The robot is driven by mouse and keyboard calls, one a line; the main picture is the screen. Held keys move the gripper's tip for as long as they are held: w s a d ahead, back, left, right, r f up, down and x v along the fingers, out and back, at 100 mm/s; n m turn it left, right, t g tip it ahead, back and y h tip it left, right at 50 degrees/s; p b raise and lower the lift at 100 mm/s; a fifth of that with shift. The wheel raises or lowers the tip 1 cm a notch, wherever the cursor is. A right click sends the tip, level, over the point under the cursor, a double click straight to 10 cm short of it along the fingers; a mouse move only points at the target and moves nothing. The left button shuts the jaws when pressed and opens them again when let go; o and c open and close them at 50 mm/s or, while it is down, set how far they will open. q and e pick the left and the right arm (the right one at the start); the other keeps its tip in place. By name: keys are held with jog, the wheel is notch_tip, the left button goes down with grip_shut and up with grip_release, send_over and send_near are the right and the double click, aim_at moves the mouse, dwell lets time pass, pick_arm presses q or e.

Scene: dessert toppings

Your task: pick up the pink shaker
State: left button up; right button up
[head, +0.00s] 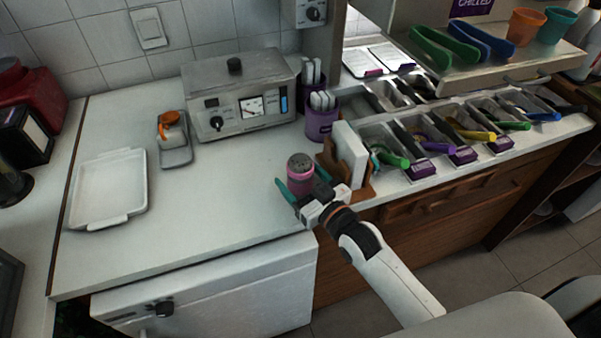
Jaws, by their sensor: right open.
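The pink shaker (300,178) has a dark grey perforated top and stands upright on the white counter, left of the napkin holder. My right gripper (299,189) comes in from the lower right. Its teal fingers are open, one at the shaker's left side and the other towards its right side. The shaker stands at or between the fingertips; whether they touch it I cannot tell. The lower part of the shaker is partly hidden by the gripper. My left gripper is not in view.
The wooden napkin holder (362,190) stands close to the right of the shaker. A purple cup (319,124) and a grey machine (240,95) are behind. An orange-topped bottle (171,131) stands on a small grey tray. A white tray (84,212) lies left. The counter's middle is clear.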

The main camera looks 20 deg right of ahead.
jog(key=shift+x, duration=1.05)
jog(key=shift+s, duration=0.1)
jog(key=shift+c, duration=0.4)
jog(key=c, duration=1)
